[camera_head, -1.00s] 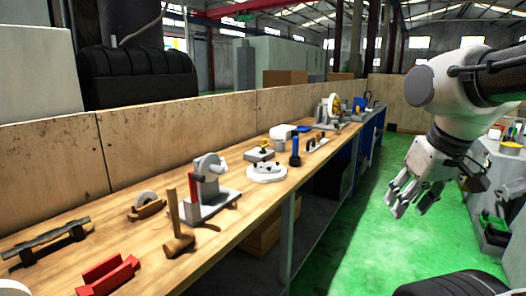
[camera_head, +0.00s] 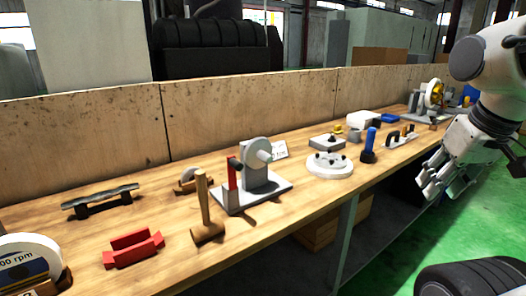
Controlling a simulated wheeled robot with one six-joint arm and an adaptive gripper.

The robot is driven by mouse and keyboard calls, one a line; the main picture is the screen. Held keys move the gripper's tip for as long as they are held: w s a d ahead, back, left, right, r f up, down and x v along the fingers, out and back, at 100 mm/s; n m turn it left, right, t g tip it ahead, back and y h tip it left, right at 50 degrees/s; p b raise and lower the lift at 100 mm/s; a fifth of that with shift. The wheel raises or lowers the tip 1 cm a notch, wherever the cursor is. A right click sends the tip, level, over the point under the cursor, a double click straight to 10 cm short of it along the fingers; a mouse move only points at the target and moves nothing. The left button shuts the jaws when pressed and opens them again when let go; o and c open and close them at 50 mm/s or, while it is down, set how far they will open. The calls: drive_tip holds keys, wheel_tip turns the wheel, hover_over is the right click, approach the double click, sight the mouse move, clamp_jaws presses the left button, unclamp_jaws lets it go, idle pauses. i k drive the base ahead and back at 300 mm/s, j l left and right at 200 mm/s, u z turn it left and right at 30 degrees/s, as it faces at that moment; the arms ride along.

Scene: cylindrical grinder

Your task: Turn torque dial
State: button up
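No part is plainly marked as the torque dial, and I cannot tell which one it is. A grey device (camera_head: 260,170) with a round disc, a pale cone-shaped knob and a red handle stands on a flat plate on the bench. A white round disc (camera_head: 329,168) with small dark knobs lies to its right. My gripper (camera_head: 442,184) hangs at the right, past the bench's front edge. Its fingers look spread and empty, and it is apart from every bench object.
The wooden bench (camera_head: 130,275) runs from lower left to upper right, with a wooden back wall (camera_head: 90,150). A mallet (camera_head: 205,215), red block (camera_head: 133,248), dark handle (camera_head: 100,201) and blue-topped tool (camera_head: 369,146) stand on it.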

sight(332, 139)
drive_tip(key=i+l+u, duration=0.2)
drive_tip(key=l, duration=0.2)
drive_tip(key=i+l+u, duration=0.2)
drive_tip(key=l, duration=0.15)
drive_tip(key=l+u, duration=0.2)
drive_tip(key=l, duration=0.25)
drive_tip(key=i+j+z, duration=0.2)
drive_tip(key=j, duration=0.1)
